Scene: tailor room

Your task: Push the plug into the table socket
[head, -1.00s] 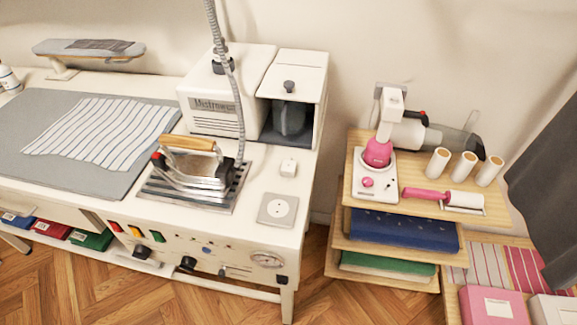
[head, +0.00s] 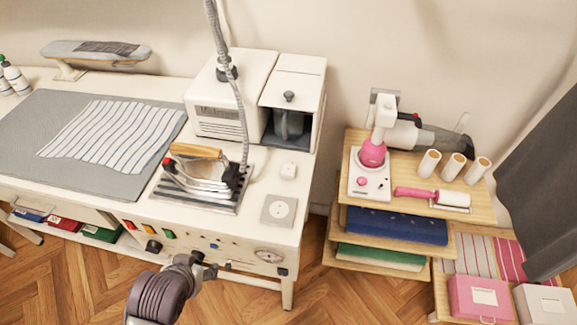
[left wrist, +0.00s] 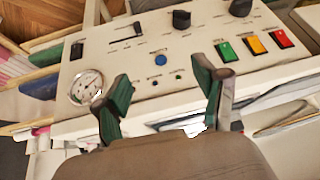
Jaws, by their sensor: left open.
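The white plug (head: 289,171) is a small block lying on the table top beside the iron. The table socket (head: 279,210) is a square grey plate with a round white face near the table's front right corner, just in front of the plug and apart from it. My left gripper (head: 207,267) is in front of the table's control panel, below the table top and left of the socket. In the left wrist view my left gripper (left wrist: 163,75) has its two fingers spread, with nothing between them. The plug and socket do not show there. My right gripper is not in view.
An iron (head: 203,177) on a dark rest stands left of the plug. A steam unit (head: 232,95) with a grey hose stands behind. The control panel has buttons, knobs and a gauge (left wrist: 86,88). Wooden shelves (head: 430,205) stand to the right.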

